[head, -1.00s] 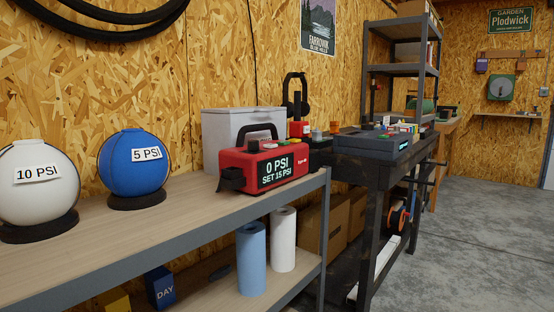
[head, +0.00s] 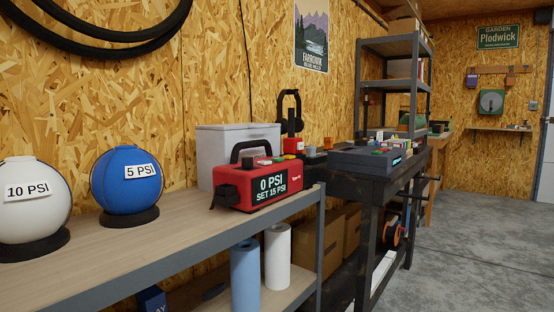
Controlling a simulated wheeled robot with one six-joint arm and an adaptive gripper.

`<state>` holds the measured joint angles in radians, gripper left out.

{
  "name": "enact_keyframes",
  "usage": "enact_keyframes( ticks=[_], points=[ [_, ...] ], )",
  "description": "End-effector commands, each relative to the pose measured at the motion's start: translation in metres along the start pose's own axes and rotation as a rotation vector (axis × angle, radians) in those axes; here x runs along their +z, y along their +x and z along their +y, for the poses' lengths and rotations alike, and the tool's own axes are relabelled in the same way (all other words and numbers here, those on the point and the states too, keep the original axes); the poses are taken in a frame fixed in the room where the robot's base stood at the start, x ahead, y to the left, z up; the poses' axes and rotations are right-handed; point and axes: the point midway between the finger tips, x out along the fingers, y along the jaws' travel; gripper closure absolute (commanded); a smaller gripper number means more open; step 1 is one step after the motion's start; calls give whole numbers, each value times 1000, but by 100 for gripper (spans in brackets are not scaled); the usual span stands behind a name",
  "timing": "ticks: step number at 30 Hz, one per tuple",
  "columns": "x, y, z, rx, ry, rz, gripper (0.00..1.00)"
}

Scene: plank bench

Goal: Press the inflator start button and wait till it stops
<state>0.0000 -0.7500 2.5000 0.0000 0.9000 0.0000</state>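The red inflator (head: 262,184) stands on the wooden top of the metal-framed shelf, near its right end. It has a black carry handle and a dark front display reading "0 PSI" and "SET 15 PSI". On its top are a dark knob and small coloured parts, one green and one orange-red; which of them is the start button I cannot tell. My gripper is not in this view.
A white ball (head: 30,200) marked "10 PSI" and a blue ball (head: 125,185) marked "5 PSI" sit on black rings left of the inflator. A grey box (head: 218,145) stands behind it. Paper rolls (head: 277,257) stand below. Concrete floor (head: 465,245) is clear at right.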

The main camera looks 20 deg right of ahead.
Motion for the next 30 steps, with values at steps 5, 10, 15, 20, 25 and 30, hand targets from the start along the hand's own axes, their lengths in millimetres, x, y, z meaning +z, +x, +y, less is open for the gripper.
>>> enact_keyframes(
  ticks=[5,10,15,20,25,30],
  points=[
    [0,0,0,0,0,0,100],
    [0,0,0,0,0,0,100],
    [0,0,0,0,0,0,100],
    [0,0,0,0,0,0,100],
    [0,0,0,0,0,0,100],
    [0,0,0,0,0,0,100]
  ],
)
